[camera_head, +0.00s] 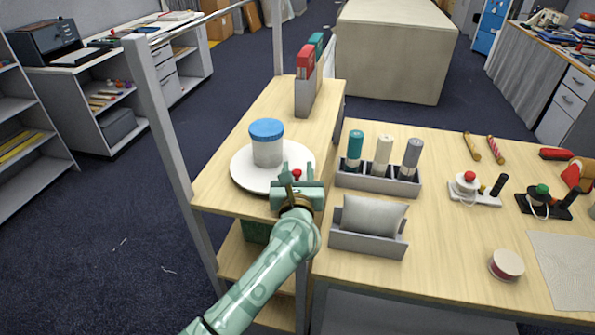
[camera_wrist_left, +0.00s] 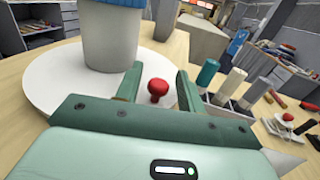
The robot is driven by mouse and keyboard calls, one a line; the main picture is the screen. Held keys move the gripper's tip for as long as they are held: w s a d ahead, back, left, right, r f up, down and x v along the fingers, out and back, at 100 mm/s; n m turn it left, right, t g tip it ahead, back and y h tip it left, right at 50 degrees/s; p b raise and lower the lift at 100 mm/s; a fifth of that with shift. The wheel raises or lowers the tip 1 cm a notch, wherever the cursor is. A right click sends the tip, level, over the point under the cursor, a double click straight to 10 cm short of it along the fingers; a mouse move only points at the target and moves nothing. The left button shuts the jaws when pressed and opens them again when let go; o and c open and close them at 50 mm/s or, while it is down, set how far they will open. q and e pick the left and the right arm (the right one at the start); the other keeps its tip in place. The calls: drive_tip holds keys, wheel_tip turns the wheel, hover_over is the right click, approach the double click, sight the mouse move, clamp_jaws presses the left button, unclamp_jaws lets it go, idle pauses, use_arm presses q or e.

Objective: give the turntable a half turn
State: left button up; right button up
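The turntable (camera_head: 242,172) is a round white disc on the wooden shelf top at the left; it also shows in the left wrist view (camera_wrist_left: 50,83). A jar with a blue lid (camera_head: 267,143) stands upright on it. A red knob (camera_head: 297,174) is at the disc's right edge. My left gripper (camera_head: 297,172) is over that edge. In the left wrist view its fingers (camera_wrist_left: 157,85) are apart, with the red knob (camera_wrist_left: 158,88) between them. I cannot tell whether either finger touches the knob. My right gripper is in neither view.
A grey rack with three rolls (camera_head: 378,182) and a grey holder with a cushion (camera_head: 368,228) stand close to the right. A metal post (camera_head: 165,130) rises at the left. Red and green binders (camera_head: 308,80) stand behind. A spool (camera_head: 506,265) lies at the right.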

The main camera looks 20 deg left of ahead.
use_arm(q)
drive_tip(key=v, duration=1.6)
drive_tip(key=shift+s, duration=0.15)
